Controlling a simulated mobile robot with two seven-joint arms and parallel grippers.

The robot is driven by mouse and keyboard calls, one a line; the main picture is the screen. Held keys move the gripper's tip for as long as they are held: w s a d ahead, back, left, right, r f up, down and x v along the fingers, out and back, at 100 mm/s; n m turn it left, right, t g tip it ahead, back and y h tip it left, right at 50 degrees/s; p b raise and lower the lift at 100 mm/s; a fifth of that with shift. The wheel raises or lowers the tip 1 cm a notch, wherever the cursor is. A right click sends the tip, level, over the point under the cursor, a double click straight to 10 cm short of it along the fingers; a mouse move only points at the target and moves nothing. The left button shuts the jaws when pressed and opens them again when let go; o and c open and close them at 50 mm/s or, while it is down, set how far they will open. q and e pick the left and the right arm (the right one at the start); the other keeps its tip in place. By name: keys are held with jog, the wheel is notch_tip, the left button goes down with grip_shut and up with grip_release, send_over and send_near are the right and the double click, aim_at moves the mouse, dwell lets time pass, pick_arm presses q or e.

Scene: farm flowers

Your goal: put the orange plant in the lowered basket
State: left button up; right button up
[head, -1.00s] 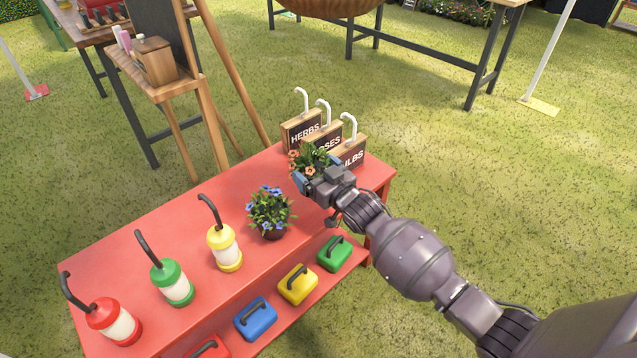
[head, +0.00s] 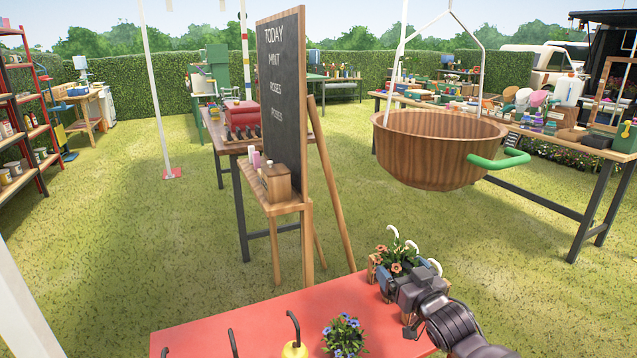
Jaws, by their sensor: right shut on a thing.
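The orange plant (head: 397,262), with orange blooms and green leaves, is at the back right of the red table (head: 262,312). My right gripper (head: 391,280) is shut on it, and the gripper body hides its lower part. I cannot tell whether its pot touches the table. The basket (head: 437,150) is a brown wooden bowl with a green side handle (head: 500,160). It hangs from white rods beyond the table, above and to the right of the plant. My left gripper is not in view.
A blue-flowered plant (head: 344,337) stands left of my right gripper. A yellow lantern (head: 294,349) is beside it. A chalkboard (head: 285,110) on an easel stands behind the table. Open grass lies between table and basket.

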pick_arm(q)
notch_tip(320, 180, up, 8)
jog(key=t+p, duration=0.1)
jog(key=p, duration=0.8)
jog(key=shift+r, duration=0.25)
pick_arm(e)
jog(key=s+r+m+h, duration=0.1)
jog(key=s+r, duration=0.2)
jog(key=s, duration=0.6)
jog(key=s+a+r+m+h, duration=0.1)
jog(key=s+r, duration=0.3)
jog(key=s, duration=0.6)
jog(key=s+a+r+h, duration=0.1)
jog(key=s+r, duration=0.3)
jog(key=s, duration=0.6)
jog(key=shift+s+r+m+t+h, duration=0.2)
jog(key=shift+s+m+t+h, duration=0.15)
jog(key=shift+h, duration=0.35)
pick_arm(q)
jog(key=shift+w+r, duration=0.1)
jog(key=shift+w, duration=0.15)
pick_arm(e)
jog(key=shift+w, duration=0.15)
